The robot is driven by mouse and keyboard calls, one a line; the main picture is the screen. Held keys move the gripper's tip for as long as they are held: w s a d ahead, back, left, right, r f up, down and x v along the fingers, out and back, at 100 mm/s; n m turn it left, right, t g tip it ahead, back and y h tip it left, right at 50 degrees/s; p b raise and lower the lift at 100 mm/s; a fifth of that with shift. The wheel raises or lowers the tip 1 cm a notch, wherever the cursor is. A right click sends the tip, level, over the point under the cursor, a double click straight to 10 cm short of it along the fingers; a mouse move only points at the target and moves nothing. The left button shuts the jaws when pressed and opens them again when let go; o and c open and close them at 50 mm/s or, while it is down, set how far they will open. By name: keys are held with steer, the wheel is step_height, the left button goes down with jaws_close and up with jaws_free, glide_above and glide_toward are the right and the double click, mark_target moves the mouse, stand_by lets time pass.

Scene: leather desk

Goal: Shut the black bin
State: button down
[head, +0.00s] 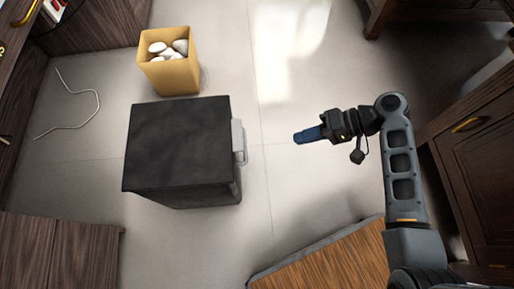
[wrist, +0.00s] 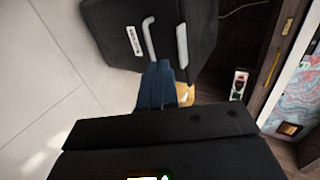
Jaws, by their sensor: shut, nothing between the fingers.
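The black bin (head: 180,145) stands on the floor left of centre in the head view. Its top looks flat and covered, with no opening visible, and a light grey handle (head: 239,140) sits on its right side. In the wrist view the bin (wrist: 195,35) fills the top, with a white label, a curved grey handle (wrist: 150,40) and a pale bar at its edge. My gripper (head: 298,137) is to the right of the bin, apart from it, its blue fingers pointing left towards the handle side. The fingers (wrist: 156,68) are shut and empty.
A yellow bin (head: 170,72) with several white lumps stands behind the black bin. A bent white wire (head: 82,112) lies at the left. A wooden board (head: 335,262) is in front, and dark wooden cabinets (head: 475,170) stand at the right. The floor between bin and gripper is clear.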

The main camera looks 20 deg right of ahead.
steer(key=a+r+b+x, duration=0.1)
steer(key=b+x, duration=0.3)
steer(key=x, duration=0.9)
steer(key=shift+w+r, duration=0.35)
steer(key=shift+r, duration=0.25)
steer(key=shift+a, duration=0.25)
